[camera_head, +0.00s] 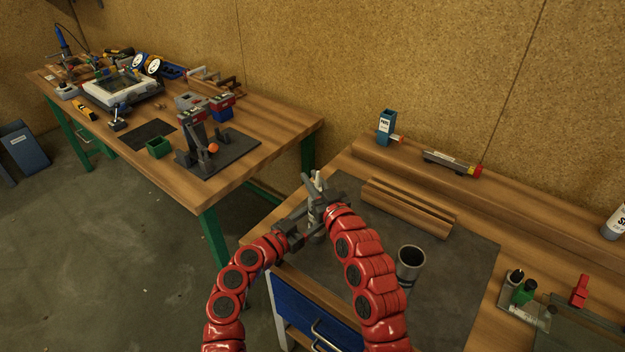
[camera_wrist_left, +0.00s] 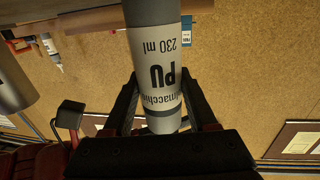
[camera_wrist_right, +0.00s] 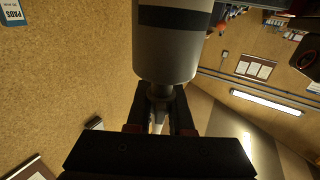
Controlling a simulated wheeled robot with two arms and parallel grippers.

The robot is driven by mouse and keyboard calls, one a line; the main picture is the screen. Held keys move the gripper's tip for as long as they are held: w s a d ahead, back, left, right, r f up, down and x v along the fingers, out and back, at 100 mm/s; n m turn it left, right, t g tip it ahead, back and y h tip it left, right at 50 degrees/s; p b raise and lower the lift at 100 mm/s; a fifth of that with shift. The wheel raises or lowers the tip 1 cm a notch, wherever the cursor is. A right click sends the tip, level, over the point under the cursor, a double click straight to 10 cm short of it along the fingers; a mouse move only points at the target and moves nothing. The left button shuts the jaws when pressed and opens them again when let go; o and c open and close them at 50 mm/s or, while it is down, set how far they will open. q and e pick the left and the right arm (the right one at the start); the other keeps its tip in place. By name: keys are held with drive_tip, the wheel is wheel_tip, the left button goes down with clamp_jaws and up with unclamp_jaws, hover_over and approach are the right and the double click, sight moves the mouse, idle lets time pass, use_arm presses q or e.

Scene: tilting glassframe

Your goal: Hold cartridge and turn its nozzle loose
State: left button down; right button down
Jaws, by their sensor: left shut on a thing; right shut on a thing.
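The cartridge (camera_head: 315,215) is a grey-and-white tube held upright above the near left part of the right workbench. Its label reads PU 230 ml, upside down in the left wrist view (camera_wrist_left: 157,60). My left gripper (camera_head: 304,229) is shut around the cartridge body. The nozzle (camera_wrist_right: 158,116) is a narrow light piece at the end of the cartridge (camera_wrist_right: 170,45). My right gripper (camera_head: 318,192) is shut on the nozzle, above the left gripper. The fingers partly hide the nozzle, and I cannot tell whether it is loose.
A dark cup (camera_head: 410,262) stands on the grey mat (camera_head: 455,290), right of my right arm. Wooden profiles (camera_head: 408,208) lie behind it. A blue box (camera_head: 385,127) stands at the back. A red clamp (camera_head: 579,291) and small bottles are at the right.

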drive_tip(key=shift+a, duration=0.1)
drive_tip(key=shift+s+a+f+n+g+y, duration=0.1)
drive_tip(key=shift+n+g+y, duration=0.25)
drive_tip(key=shift+y, duration=0.15)
drive_tip(key=shift+s+n+g+y, duration=0.1)
drive_tip(key=shift+n+g+y, duration=0.2)
drive_tip(key=shift+y, duration=0.2)
drive_tip(key=c, duration=0.8)
unclamp_jaws()
drive_tip(key=shift+w, duration=0.1)
drive_tip(key=v, duration=1.2)
